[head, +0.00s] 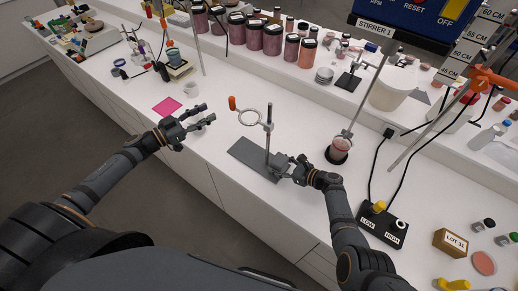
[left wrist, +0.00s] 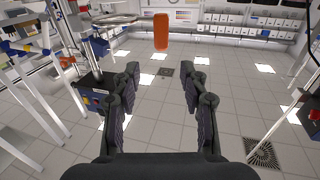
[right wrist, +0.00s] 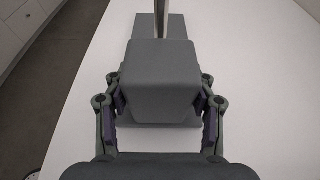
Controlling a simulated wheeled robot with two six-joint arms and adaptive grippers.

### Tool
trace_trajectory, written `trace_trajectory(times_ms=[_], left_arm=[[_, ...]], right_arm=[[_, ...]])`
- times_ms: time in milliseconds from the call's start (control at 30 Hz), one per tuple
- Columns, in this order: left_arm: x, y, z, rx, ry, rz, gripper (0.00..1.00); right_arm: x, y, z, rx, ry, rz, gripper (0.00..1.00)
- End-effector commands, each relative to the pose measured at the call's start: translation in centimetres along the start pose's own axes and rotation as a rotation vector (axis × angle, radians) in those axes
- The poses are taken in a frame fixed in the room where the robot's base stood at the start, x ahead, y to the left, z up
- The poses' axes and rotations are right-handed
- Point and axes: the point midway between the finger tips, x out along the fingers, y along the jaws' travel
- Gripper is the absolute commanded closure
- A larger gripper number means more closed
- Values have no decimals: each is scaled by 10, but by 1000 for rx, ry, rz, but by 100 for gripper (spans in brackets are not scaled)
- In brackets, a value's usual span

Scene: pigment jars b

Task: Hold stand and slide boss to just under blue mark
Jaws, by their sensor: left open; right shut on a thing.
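The stand has a flat grey base plate (head: 245,153) and an upright metal rod (head: 268,143). A boss (head: 268,126) sits near the rod's top, with a ring (head: 249,118) beside it and an orange handle (head: 232,103). I cannot make out a blue mark on the rod. My right gripper (head: 283,165) is shut on the grey block (right wrist: 162,82) of the stand's base; the rod rises behind the block in the right wrist view. My left gripper (head: 207,113) is open and empty, left of the ring. The orange handle (left wrist: 161,32) shows ahead of its fingers.
A pink sheet (head: 167,106) and a white cup (head: 191,89) lie beyond my left gripper. A beaker of red liquid (head: 338,150) stands right of the stand under the stirrer. A black switch box (head: 383,223) with cables is further right. Jars (head: 272,38) line the back shelf.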

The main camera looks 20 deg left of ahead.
Motion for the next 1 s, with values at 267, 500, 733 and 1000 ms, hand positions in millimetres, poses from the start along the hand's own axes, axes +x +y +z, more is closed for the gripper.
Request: trace_trajectory(times_ms=[267,500,733,1000], left_arm=[[-9,0,0,-1,1,-1,56],[-9,0,0,-1,2,-1,56],[-9,0,0,-1,1,-1,56],[-9,0,0,-1,1,-1,56]], right_arm=[[-1,4,-10,6,15,6,99],[-1,4,-9,5,13,5,32],[0,2,-4,2,7,3,17],[-5,1,-3,1,4,0,17]])
